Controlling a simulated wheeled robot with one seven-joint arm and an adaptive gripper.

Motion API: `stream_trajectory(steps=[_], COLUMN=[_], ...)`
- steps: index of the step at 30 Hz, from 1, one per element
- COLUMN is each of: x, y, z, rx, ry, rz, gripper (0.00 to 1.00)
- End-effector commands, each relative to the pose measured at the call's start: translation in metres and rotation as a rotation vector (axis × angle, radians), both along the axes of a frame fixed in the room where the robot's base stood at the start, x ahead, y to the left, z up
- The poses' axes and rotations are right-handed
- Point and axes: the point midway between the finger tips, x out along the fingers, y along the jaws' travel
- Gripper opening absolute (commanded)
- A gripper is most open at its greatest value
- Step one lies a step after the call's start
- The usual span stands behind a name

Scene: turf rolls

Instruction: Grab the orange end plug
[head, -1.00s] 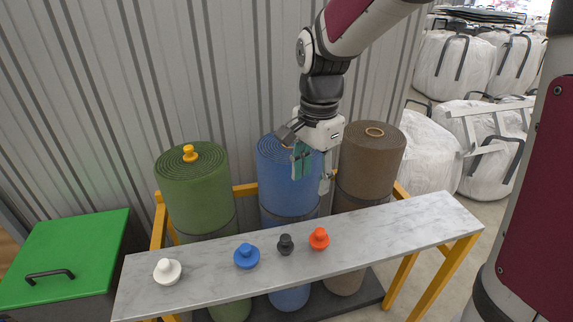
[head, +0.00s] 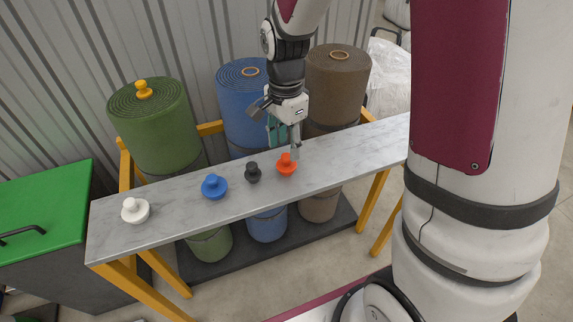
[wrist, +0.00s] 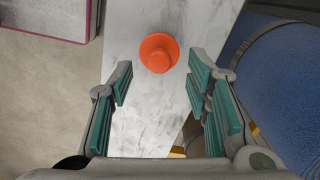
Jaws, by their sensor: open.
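The orange end plug (head: 286,164) stands on the grey marble-look shelf (head: 167,207), at the right end of the row of plugs. My gripper (head: 284,146) is just above and behind it, pointing down, open and empty. In the wrist view the orange plug (wrist: 158,53) lies ahead of the open fingers (wrist: 160,88), about midway between them sideways and beyond their tips. The green finger pads do not touch it.
A black plug (head: 253,172) stands close left of the orange one, then a blue plug (head: 214,187) and a white plug (head: 135,210). Green (head: 155,125), blue (head: 240,95) and brown (head: 335,85) rolls stand behind the shelf. The shelf's right part is clear.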

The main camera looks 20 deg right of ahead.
Motion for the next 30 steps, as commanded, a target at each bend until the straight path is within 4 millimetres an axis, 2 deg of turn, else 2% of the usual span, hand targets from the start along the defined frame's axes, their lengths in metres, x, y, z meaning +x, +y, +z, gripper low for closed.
stream_trajectory(steps=[3, 7, 16, 17, 21, 23, 30], x=[-0.001, -0.001, -0.001, -0.001, -0.001, -0.001, -0.001], y=[-0.003, -0.002, -0.002, -0.002, -0.002, -0.002, -0.002], z=[-0.020, -0.035, -0.040, -0.040, -0.040, -0.040, -0.040], rx=[0.000, 0.000, 0.000, 0.000, 0.000, 0.000, 0.000], ry=[0.005, 0.004, 0.001, 0.001, 0.001, 0.001, 0.001], rz=[-0.001, -0.001, -0.001, 0.000, -0.001, 0.000, 0.000], gripper=[0.44, 0.44, 0.44, 0.42, 0.10, 0.00, 0.00])
